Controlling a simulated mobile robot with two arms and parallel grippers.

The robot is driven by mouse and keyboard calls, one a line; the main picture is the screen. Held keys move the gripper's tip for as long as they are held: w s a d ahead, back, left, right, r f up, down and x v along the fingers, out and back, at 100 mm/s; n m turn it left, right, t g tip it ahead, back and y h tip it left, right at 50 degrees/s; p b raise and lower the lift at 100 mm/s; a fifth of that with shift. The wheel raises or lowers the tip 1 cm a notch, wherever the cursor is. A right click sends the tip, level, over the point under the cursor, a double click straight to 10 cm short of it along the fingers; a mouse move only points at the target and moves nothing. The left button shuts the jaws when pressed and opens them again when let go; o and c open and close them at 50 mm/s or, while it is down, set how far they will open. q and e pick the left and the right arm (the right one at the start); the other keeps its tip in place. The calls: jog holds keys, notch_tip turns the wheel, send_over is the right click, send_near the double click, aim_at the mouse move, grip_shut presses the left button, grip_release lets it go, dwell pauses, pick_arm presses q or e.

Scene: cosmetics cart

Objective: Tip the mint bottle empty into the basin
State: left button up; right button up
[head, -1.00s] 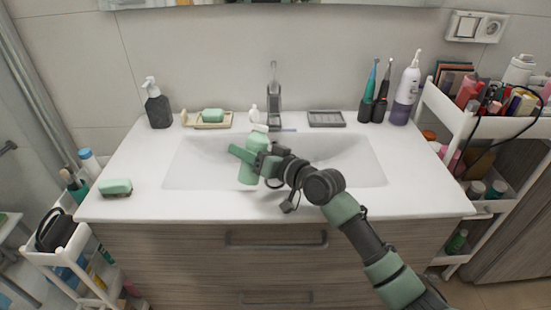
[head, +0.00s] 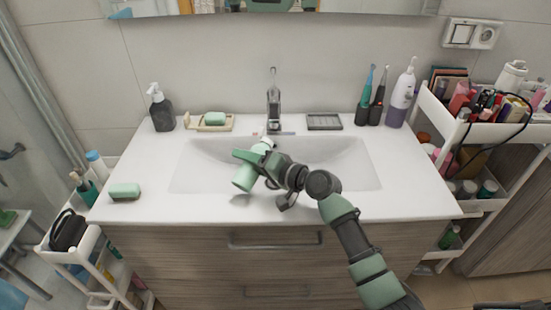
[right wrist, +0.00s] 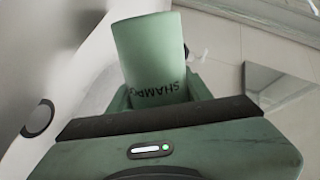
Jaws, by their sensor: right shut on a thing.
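The mint bottle (head: 244,179) is tilted over the white basin (head: 340,172), its pale top end leaning up and right toward the faucet and its base toward the lower left. My right gripper (head: 260,163) is shut on the bottle's side and holds it above the basin. In the right wrist view the bottle (right wrist: 150,50) stands between the jaws, with dark lettering partly hidden by the gripper (right wrist: 160,100). I cannot see any liquid coming out. My left gripper is not in view.
A faucet (head: 274,110) rises behind the basin. A dark soap dispenser (head: 161,110), a soap dish (head: 196,125), a grey tray (head: 324,121), toothbrushes (head: 377,103) and a purple-white bottle (head: 402,98) line the back. A green sponge (head: 125,191) lies at left. Carts flank the counter.

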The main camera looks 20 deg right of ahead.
aim_at(254, 149)
jog(key=shift+f+m, duration=0.3)
jog(key=shift+f, duration=0.2)
jog(key=shift+w+d+r+m+p, duration=0.15)
jog(key=shift+w+r+m+p, duration=0.1)
jog(key=shift+r+p, duration=0.15)
jog(key=shift+w+d+r+m+p, duration=0.15)
jog(key=shift+r+m+p, duration=0.1)
jog(key=shift+p, duration=0.15)
jog(key=shift+d+r+m, duration=0.1)
jog(key=shift+d+m, duration=0.1)
jog(key=shift+m, duration=0.1)
jog(key=shift+f+m+g+y+p, duration=0.3)
jog(key=shift+f+m+y+p, duration=0.1)
jog(key=shift+m, duration=0.3)
jog(key=shift+w+d+f+m+g+y+p, duration=0.1)
jog(key=shift+f+m+g+y+p, duration=0.1)
jog(key=shift+m, duration=0.5)
jog(key=shift+w+d+f+m+g+y+p, duration=0.1)
jog(key=shift+f+m+p, duration=0.1)
jog(key=shift+m, duration=0.5)
jog(key=shift+w+r+m+y+p, duration=0.1)
jog(key=shift+r+m+y+p, duration=0.25)
jog(key=shift+m+p, duration=0.15)
jog(key=shift+w+d+r+m+p, duration=0.3)
jog(key=shift+r+m+p, duration=0.3)
jog(key=shift+m, duration=0.2)
jog(key=shift+w+d+r+m+g+y+p, duration=0.3)
jog(key=shift+m+p, duration=0.2)
jog(key=shift+m, duration=0.3)
dwell(1.7)
